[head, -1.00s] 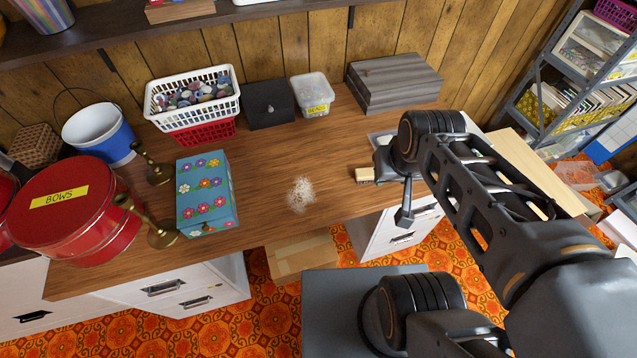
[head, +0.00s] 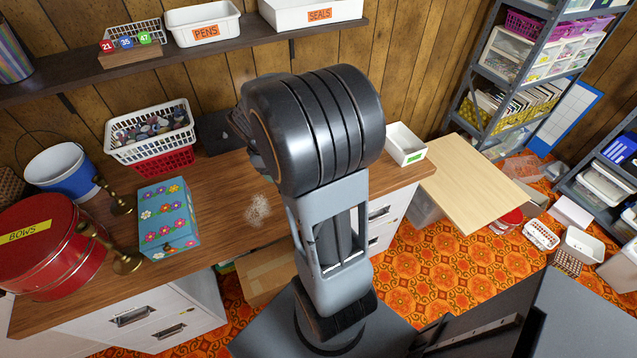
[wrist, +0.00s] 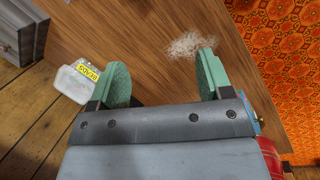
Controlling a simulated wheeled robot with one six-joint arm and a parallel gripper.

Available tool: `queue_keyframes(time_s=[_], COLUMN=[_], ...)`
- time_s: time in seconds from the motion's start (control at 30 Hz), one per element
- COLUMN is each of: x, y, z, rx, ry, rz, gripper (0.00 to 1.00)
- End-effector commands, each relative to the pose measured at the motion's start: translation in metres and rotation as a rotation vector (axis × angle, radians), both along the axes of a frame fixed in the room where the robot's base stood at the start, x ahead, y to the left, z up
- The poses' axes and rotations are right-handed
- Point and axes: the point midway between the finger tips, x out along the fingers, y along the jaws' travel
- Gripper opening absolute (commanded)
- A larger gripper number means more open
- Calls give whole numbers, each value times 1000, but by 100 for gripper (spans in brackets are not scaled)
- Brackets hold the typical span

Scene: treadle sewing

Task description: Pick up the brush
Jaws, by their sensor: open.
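The brush cannot be made out in either view now; my arm hides part of the tabletop in the head view. My gripper (wrist: 164,76) shows in the wrist view with its two green fingers wide apart and nothing between them. It is over the wooden table (wrist: 150,30). A pale pile of fine scraps (wrist: 190,46) lies on the table beyond the fingertips, nearer the right finger. The pile also shows in the head view (head: 257,210), just left of my arm. The gripper is mostly hidden behind my arm there.
A flowered box (head: 168,220), brass candlesticks (head: 112,250) and a red tin (head: 50,255) stand at the left. A white basket (head: 150,130) stands at the back. A white bin (head: 405,145) is at the right end. A labelled clear tub (wrist: 76,82) is left of my gripper.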

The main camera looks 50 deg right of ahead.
Motion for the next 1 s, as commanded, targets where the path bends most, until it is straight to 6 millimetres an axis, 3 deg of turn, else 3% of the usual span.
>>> queue_keyframes(time_s=[0.1,0.3,0.8,1.0], x=[6,4,-13,-16], y=[-44,-90,-128,-133], z=[-24,-57,-134,-149], rx=[-22,-23,-15,-16], ry=[131,273,325,323], rz=[129,290,354,354], gripper=[72,72,72,72])
